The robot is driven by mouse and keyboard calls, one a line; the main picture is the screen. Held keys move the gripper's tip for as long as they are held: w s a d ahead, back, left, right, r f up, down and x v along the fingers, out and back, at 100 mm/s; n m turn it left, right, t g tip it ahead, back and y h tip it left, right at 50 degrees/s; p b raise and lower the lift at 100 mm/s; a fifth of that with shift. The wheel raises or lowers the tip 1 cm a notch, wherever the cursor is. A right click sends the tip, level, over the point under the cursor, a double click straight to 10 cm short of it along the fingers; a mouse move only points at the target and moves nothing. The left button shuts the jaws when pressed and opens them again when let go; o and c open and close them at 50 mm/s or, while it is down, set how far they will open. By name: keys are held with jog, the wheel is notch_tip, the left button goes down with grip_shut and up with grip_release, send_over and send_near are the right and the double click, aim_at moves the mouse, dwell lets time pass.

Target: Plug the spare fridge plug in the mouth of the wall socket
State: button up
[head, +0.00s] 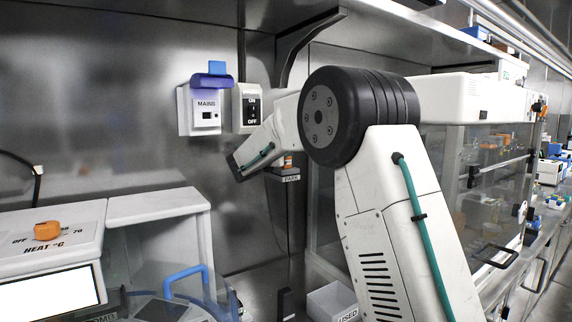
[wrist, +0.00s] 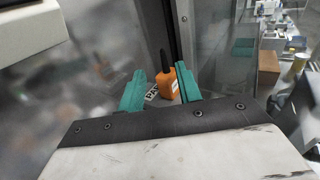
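The wall socket (head: 204,115) is a white box marked MAINS, with a small dark mouth in its face. Its blue lid (head: 212,80) stands raised above the face. The orange spare fridge plug (head: 288,160) shows in part at the PARK holder (head: 286,178), behind my arm's end. In the wrist view the plug (wrist: 167,84) stands upright with a dark top, beyond and between the teal fingers. My gripper (wrist: 160,88) is open, with the plug nearer its right finger. I cannot tell whether that finger touches it. The plug's prongs cannot be made out.
An ON/OFF switch box (head: 247,108) is just right of the socket. A shelf bracket (head: 300,45) hangs above. A heater with an orange knob (head: 47,230) stands at lower left, a glass cabinet (head: 470,180) at right, and a bin marked USED (head: 330,302) below.

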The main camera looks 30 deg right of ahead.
jog(key=x, duration=0.7)
jog(key=shift+s+d+f, duration=0.2)
jog(key=shift+s, duration=0.05)
grip_shut()
